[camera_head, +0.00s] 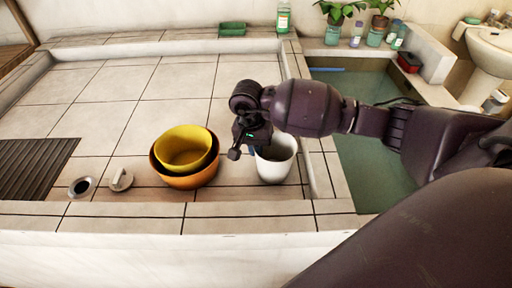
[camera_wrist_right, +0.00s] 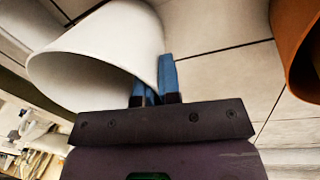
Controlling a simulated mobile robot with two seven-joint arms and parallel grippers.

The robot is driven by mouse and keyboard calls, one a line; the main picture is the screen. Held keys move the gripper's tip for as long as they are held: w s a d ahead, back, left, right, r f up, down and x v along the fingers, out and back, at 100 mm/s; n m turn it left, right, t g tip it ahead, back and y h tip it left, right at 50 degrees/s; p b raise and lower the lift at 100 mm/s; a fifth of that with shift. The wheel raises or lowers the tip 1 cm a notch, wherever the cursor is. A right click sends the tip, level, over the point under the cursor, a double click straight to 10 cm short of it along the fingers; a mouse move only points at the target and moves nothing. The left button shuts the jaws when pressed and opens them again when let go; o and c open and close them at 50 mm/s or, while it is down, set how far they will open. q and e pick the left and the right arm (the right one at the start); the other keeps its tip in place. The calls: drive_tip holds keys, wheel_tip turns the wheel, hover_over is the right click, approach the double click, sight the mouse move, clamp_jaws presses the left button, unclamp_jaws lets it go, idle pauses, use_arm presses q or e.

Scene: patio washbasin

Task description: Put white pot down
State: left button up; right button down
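The white pot (camera_head: 275,168) is upright over the tiled counter, right of the stacked bowls. I cannot tell whether its base touches the tiles. My right gripper (camera_head: 257,146) is at the pot's left rim. In the right wrist view, the blue fingers (camera_wrist_right: 153,85) pinch the wall of the white pot (camera_wrist_right: 105,45), one finger inside and one outside. My left gripper is not in view.
A yellow bowl (camera_head: 183,148) sits inside an orange bowl (camera_head: 190,181), close left of the pot. A raised ledge (camera_head: 319,170) and water basin (camera_head: 365,165) lie to the right. Open tiles (camera_head: 120,90) stretch behind. A drain (camera_head: 82,187) is at left.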

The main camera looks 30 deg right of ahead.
drive_tip(key=c, duration=1.3)
unclamp_jaws()
drive_tip(key=shift+f, duration=0.15)
drive_tip(key=r, duration=0.8)
drive_tip(key=w+a+r+p, duration=0.1)
drive_tip(key=r, duration=0.3)
drive_tip(key=shift+a+r, duration=0.1)
drive_tip(key=shift+r, duration=0.05)
